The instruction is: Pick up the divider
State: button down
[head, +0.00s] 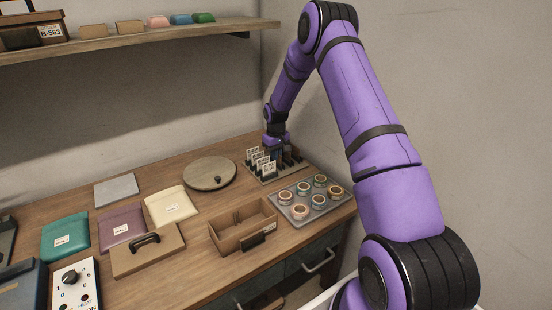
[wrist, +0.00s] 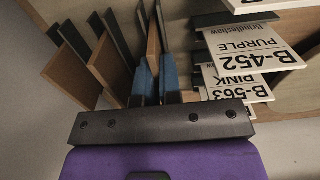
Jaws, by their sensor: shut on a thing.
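My gripper (head: 277,152) is at the rack (head: 262,177) at the back right of the table. In the wrist view its two blue fingers (wrist: 157,78) are shut on a thin brown divider (wrist: 154,48), held by its edge between them. The divider still stands among the dark upright posts of the rack. Two more brown dividers (wrist: 71,75) (wrist: 109,66) stand to the left in that view. White label cards, one reading B-452 PURPLE (wrist: 248,50), stand to the right. In the head view the held divider is too small to make out.
A tray of tape rolls (head: 333,204) lies in front of the rack. A round wooden board (head: 203,176) is to its left. An open cardboard box (head: 228,239) is at the front, beside a lid with a black handle (head: 170,258). Coloured pouches lie farther left. A wall stands close behind the rack.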

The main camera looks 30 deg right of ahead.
jog(key=shift+r, duration=0.15)
notch_tip(320, 180, up, 10)
jog(key=shift+f, duration=0.1)
dwell(0.3)
dwell(0.5)
